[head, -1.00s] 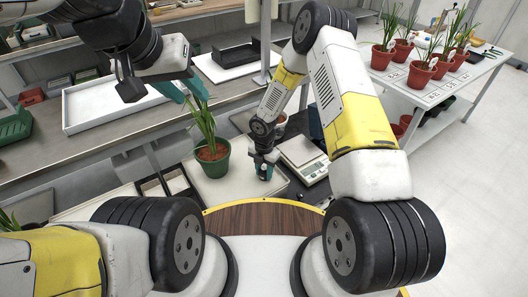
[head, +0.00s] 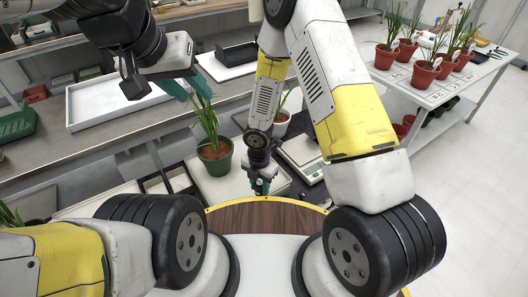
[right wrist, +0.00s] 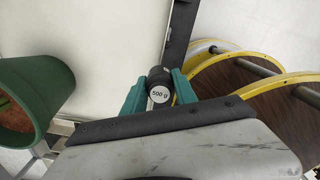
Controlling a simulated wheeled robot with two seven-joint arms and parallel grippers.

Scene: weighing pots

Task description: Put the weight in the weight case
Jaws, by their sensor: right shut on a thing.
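In the head view my right gripper (head: 262,186) points down near the front edge of the bench, right of the potted plant; the weight is hard to make out there. My left gripper (head: 187,90) is open and empty, over the back of the bench. I cannot clearly identify the weight case; a dark compartmented box (head: 154,185) lies left of the plant.
A green pot (head: 216,163) with a leafy plant stands on a pale board, close to my right gripper. A scale (head: 304,152) is right of it, partly behind my right arm. A white tray (head: 110,108) lies at left. Red pots (head: 423,73) stand on a side table.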

